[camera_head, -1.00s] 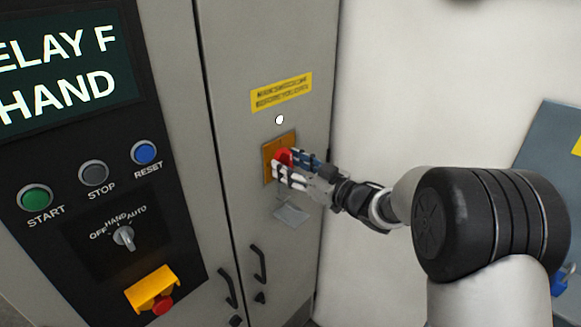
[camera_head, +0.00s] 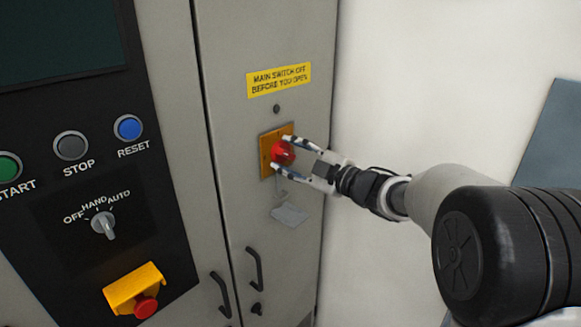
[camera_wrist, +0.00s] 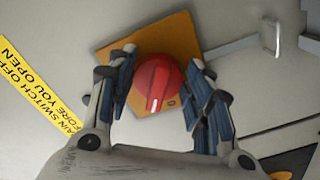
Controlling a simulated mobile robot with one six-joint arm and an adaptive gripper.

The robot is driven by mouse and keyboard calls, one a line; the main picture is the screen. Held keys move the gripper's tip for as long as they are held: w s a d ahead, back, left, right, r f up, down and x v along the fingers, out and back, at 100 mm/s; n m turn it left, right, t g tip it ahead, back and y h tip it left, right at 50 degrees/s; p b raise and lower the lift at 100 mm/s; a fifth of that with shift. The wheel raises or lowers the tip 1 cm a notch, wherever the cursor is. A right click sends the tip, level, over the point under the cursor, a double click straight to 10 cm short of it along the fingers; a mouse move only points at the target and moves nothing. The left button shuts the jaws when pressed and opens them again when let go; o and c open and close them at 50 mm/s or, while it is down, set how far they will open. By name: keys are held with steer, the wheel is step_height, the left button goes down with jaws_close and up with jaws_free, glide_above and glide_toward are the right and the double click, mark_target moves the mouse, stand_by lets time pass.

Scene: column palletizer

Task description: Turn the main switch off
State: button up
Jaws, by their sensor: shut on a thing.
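The main switch is a red round knob (camera_head: 283,152) on a yellow-orange plate (camera_head: 265,160) on the narrow grey cabinet door. My gripper (camera_head: 281,156) reaches in from the right, one finger above the knob and one below. In the wrist view the knob (camera_wrist: 158,82) sits between the two finger pads, which are shut on it. Its white mark points down the picture, close to a small "O" on the plate (camera_wrist: 178,38). The lamp (camera_head: 276,108) above the switch is dark.
A yellow label (camera_head: 279,78) above reads "main switch off before you open". A grey tag (camera_head: 289,214) hangs below the switch. To the left is a black panel with buttons, a selector (camera_head: 103,225), a red stop button (camera_head: 146,306) and a dark screen (camera_head: 60,40).

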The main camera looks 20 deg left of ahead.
steer(key=n+b, duration=0.1)
steer(key=n, duration=0.2)
steer(key=shift+r+n+b, duration=0.1)
steer(key=shift+n+b, duration=0.2)
steer(key=shift+n, duration=0.1)
steer(key=shift+r+n, duration=0.2)
steer(key=shift+n, duration=1.5)
steer(key=o, duration=1)
steer(key=v, duration=1.2)
